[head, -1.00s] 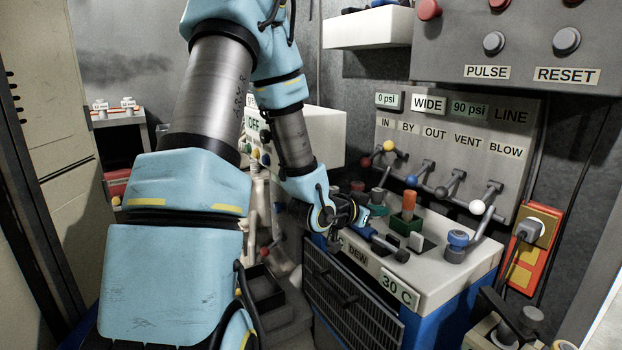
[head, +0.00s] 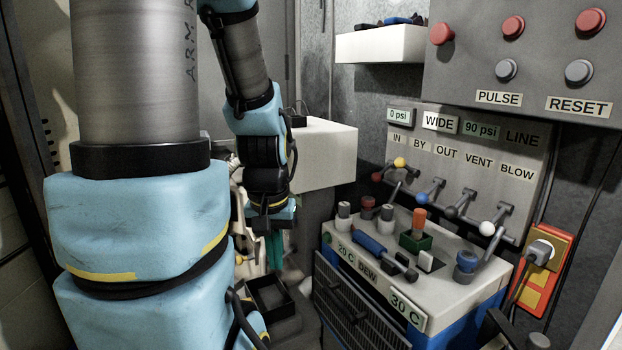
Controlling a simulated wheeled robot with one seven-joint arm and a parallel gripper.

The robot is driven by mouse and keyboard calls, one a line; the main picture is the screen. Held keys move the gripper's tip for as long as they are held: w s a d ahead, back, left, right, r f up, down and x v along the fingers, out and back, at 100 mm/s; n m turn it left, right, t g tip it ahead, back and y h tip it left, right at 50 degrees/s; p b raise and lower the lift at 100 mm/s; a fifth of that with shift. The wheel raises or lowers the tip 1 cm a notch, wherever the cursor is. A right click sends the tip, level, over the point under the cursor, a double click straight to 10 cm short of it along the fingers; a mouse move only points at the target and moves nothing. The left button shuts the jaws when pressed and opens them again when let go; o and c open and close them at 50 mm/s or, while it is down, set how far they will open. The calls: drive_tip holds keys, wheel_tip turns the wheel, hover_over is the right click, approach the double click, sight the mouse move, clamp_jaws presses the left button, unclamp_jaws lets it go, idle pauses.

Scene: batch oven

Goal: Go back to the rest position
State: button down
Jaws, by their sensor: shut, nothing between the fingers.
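My arm hangs on the left side of the head view, with its blue wrist bent downward. My gripper (head: 274,248) points down at the wrist's lower end, with teal fingers partly hidden by the wrist. It is shut and empty, left of the dryer unit (head: 440,278) and apart from it. It hangs above and behind a black open tray (head: 270,298).
The dryer's top carries a blue-handled lever (head: 370,246), an orange knob (head: 419,220) and several other knobs. Behind it is a valve panel (head: 470,165) with levers. A button box (head: 525,60) and white shelf (head: 380,45) are above. A white box (head: 325,155) stands behind my wrist.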

wheel_tip(320, 180, up, 18)
drive_tip(key=p, duration=1.6)
drive_tip(key=shift+f, duration=0.25)
